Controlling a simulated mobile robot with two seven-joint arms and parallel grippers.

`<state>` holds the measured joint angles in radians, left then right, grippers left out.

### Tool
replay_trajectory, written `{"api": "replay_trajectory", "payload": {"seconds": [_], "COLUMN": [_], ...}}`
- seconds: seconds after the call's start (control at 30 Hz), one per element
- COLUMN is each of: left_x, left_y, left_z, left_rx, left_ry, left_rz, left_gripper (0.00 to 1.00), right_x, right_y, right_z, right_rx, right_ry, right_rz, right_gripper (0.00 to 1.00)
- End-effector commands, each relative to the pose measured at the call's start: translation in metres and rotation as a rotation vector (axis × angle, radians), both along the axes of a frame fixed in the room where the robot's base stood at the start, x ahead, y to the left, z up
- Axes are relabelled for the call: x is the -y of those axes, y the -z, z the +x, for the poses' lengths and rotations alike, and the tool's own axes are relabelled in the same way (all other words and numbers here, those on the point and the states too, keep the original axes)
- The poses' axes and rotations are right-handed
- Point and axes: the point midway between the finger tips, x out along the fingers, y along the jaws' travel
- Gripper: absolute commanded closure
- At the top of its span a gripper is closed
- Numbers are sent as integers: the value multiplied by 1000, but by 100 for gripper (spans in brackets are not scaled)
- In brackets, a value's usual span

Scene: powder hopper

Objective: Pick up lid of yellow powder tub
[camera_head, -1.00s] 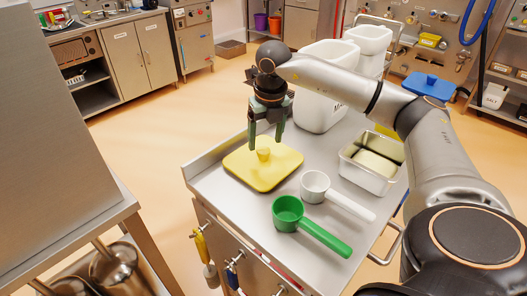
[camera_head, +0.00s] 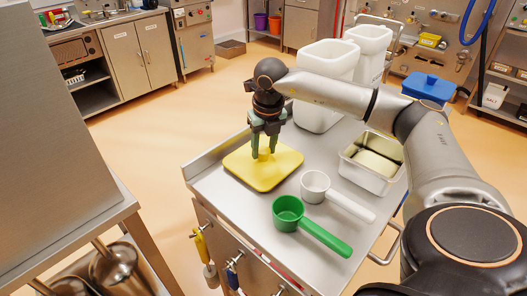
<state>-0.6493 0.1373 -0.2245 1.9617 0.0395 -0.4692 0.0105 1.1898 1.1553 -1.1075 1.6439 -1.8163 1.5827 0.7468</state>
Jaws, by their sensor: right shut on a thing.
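The yellow lid (camera_head: 252,174) lies flat on the steel cart top (camera_head: 232,206), near its left end. It has a small knob in its middle, now mostly hidden by my fingers. My right gripper (camera_head: 263,153) points straight down over the lid and is shut on the lid's knob. The lid appears to rest on the cart. My left gripper is not in view.
A green scoop (camera_head: 288,213) and a white scoop (camera_head: 315,187) lie right of the lid. A steel pan (camera_head: 369,182) stands farther right. White tubs (camera_head: 317,114) stand behind my right arm. A steel cabinet (camera_head: 50,130) fills the left edge.

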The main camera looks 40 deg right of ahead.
Motion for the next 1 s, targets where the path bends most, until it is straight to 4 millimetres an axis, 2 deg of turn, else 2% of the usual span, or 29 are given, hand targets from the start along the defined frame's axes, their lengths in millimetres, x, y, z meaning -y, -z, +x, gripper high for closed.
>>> {"api": "replay_trajectory", "payload": {"seconds": [0.03, 0.17, 0.5, 0.67, 0.87, 1.0], "left_x": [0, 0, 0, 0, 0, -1], "left_y": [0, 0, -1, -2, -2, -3], "left_z": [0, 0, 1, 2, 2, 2], "left_rx": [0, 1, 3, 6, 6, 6], "left_ry": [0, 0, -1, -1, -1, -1], "left_rz": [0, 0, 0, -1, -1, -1], "left_gripper": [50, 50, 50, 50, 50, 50], "right_x": [0, 0, 0, 0, -1, -4], "right_y": [0, 0, -1, -8, -35, -63], "right_z": [0, 0, 0, 1, 0, -25], "right_rx": [0, 1, 1, 3, 6, 6], "right_ry": [0, 0, 0, 0, 0, -1], "right_rz": [0, 0, 1, 1, 1, -2], "right_gripper": [85, 99, 100, 100, 100, 100]}}
